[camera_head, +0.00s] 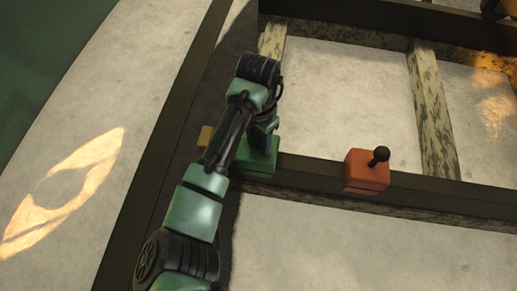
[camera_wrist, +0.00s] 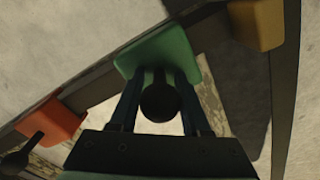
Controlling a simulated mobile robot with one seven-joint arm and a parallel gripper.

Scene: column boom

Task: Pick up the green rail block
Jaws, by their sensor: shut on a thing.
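The green rail block (camera_head: 256,163) sits on the dark rail in the head view, partly hidden behind my arm. In the wrist view the green block (camera_wrist: 152,54) is at the top middle, with its dark round knob (camera_wrist: 159,102) between my fingers. My gripper (camera_wrist: 158,88) is shut on the green block's knob. In the head view my gripper (camera_head: 266,134) is directly over the block and mostly hidden by my own wrist. I cannot tell whether the block is clear of the rail.
A red-orange block (camera_head: 367,171) with a black knob stands on the rail to the right. A yellow block (camera_head: 205,136) is just left of my arm, also in the wrist view (camera_wrist: 257,24). The dark rail (camera_head: 310,170) crosses pale concrete, with weathered beams (camera_head: 432,110) behind.

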